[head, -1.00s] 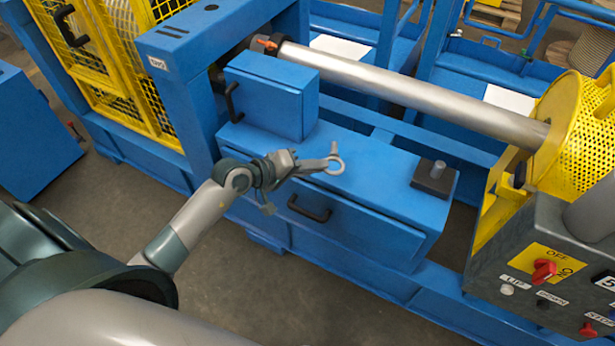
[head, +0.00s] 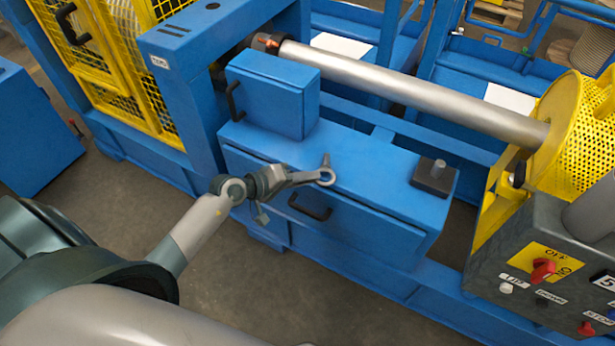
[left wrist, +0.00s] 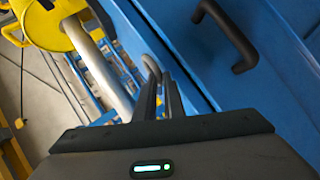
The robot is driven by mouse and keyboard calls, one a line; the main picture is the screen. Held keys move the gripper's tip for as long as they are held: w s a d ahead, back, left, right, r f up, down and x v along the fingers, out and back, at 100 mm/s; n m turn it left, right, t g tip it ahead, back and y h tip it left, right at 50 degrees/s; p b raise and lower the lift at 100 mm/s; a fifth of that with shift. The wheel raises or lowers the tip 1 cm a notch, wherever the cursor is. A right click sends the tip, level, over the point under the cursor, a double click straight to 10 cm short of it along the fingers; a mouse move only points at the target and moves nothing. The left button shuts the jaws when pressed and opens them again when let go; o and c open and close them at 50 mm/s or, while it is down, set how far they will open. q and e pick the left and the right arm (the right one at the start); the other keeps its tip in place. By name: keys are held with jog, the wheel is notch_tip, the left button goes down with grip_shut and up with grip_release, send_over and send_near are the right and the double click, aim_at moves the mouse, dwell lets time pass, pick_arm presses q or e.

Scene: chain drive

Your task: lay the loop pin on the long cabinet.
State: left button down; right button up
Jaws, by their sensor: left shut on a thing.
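My left gripper (head: 304,178) comes in from the left and is shut on the loop pin. The grey loop pin (head: 327,178) shows its ring beyond the fingertips, with a short part sticking up behind it. In the left wrist view, part of the loop pin (left wrist: 151,66) shows beyond the narrow fingers of the gripper (left wrist: 160,92). The long cabinet (head: 375,178) is a blue box with a flat top and a dark front handle. The pin appears at its top near the front edge; I cannot tell if it touches. My right gripper is not in view.
A smaller blue box (head: 272,92) stands on the cabinet's left end. A dark block with a grey peg (head: 435,176) sits at the right end. The top between them is mostly clear. A steel shaft (head: 410,92) runs behind, and a control panel (head: 545,270) stands at right.

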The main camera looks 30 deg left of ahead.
pick_arm(q)
jog(key=shift+f, duration=0.15)
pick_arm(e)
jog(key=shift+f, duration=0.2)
pick_arm(q)
jog(key=c, duration=1.9)
grip_release()
jog(key=shift+o, duration=0.3)
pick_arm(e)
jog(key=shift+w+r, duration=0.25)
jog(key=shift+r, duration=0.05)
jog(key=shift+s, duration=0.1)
